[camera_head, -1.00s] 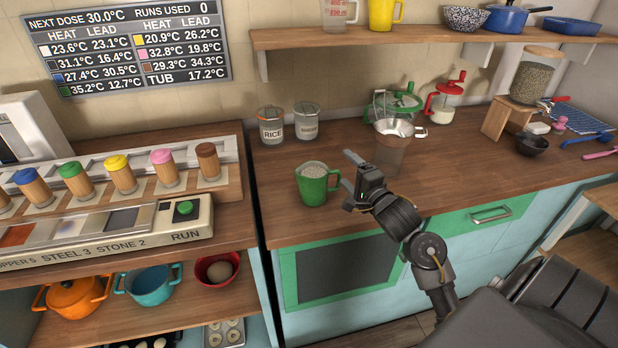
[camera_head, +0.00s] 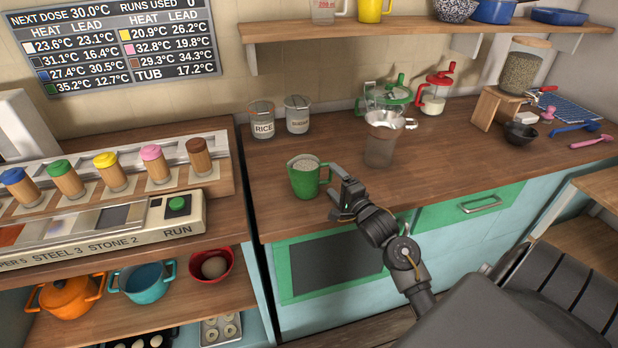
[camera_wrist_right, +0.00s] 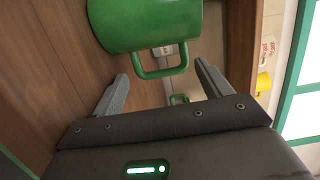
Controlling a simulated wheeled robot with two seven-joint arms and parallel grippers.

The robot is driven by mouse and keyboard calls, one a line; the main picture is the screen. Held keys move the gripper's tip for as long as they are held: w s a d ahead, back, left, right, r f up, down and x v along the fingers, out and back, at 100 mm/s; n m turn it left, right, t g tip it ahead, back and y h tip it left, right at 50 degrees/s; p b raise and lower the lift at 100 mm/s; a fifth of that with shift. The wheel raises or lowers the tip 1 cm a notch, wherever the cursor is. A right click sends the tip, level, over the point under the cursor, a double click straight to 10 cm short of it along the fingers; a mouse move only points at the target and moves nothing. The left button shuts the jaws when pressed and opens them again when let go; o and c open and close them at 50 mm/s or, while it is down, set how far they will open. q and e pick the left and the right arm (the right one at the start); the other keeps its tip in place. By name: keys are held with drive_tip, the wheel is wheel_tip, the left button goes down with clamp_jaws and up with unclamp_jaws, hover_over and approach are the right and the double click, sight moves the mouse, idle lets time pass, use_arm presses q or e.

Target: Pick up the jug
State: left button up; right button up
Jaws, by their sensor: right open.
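The green jug (camera_head: 304,180) stands upright on the wooden counter, near its front edge, filled with something pale and grainy. Its handle points right, toward my right gripper (camera_head: 339,186). The right wrist view shows the green jug (camera_wrist_right: 145,22) at the top, with its handle (camera_wrist_right: 160,72) between the two spread fingers of my right gripper (camera_wrist_right: 163,88), near the fingertips. The gripper is open and I see no clear contact. My left gripper is not in view.
A rice jar (camera_head: 262,124) and another jar (camera_head: 297,117) stand at the back. A machine with coloured-top cylinders (camera_head: 110,172) is at left. The counter (camera_head: 440,160) is clear right of the pitcher.

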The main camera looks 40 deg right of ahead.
drive_tip(key=w, duration=0.3)
drive_tip(key=w+p, duration=0.1)
drive_tip(key=w, duration=0.1)
drive_tip(key=shift+w+d, duration=0.3)
drive_tip(key=shift+s+r, duration=0.1)
drive_tip(key=c, duration=1.2)
